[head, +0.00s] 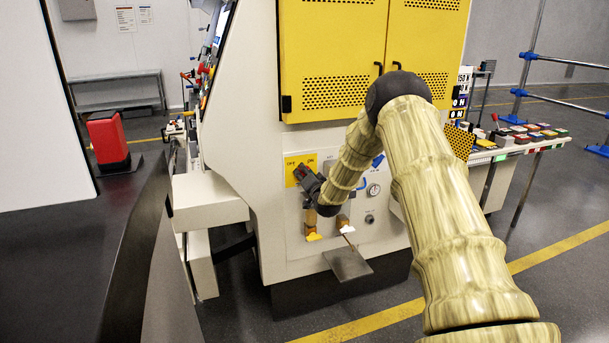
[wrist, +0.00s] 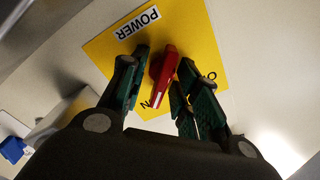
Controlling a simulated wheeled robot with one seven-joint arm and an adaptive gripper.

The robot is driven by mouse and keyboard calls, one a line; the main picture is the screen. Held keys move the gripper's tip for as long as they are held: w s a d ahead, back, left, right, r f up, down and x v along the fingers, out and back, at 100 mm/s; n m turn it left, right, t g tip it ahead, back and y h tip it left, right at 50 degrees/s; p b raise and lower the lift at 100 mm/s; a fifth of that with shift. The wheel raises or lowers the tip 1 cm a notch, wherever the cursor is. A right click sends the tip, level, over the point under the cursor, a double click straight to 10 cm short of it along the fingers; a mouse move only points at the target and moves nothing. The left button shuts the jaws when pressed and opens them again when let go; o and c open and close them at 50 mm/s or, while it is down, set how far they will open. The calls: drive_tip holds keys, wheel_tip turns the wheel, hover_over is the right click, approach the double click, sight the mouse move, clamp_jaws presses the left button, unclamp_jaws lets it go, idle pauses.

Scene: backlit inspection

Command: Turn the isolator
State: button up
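The isolator is a red rotary handle (wrist: 164,66) on a yellow plate (wrist: 112,52) with a POWER label. A pale mark shows at the handle's lower end in the wrist view, near a letter N; an O shows to the right. In the head view the plate (head: 291,163) reads OFF and ON, and my gripper hides the handle. My gripper (wrist: 165,78) is open, with its green-padded fingers on either side of the handle. Narrow gaps seem to remain, though contact is hard to judge. My gripper also shows in the head view (head: 303,179), at the panel.
Yellow cabinet doors (head: 330,45) are above the panel. A gauge (head: 374,190) and a small metal shelf (head: 348,265) are close by. A table of coloured parts (head: 520,143) stands right.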

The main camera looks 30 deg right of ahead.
clamp_jaws()
drive_tip(key=shift+n, duration=0.4)
drive_tip(key=n+b, duration=0.1)
drive_tip(key=n, duration=0.2)
drive_tip(key=shift+a+n, duration=0.1)
drive_tip(key=shift+n, duration=0.2)
drive_tip(key=n+b, duration=0.1)
drive_tip(key=n, duration=0.3)
drive_tip(key=shift+f+n, duration=0.1)
drive_tip(key=shift+n, duration=0.2)
drive_tip(key=n+b, duration=0.1)
drive_tip(key=n, duration=0.4)
drive_tip(key=shift+a+b, duration=0.1)
drive_tip(key=shift+b, duration=0.3)
drive_tip(key=shift+n+b, duration=0.65)
drive_tip(key=shift+n, duration=1.35)
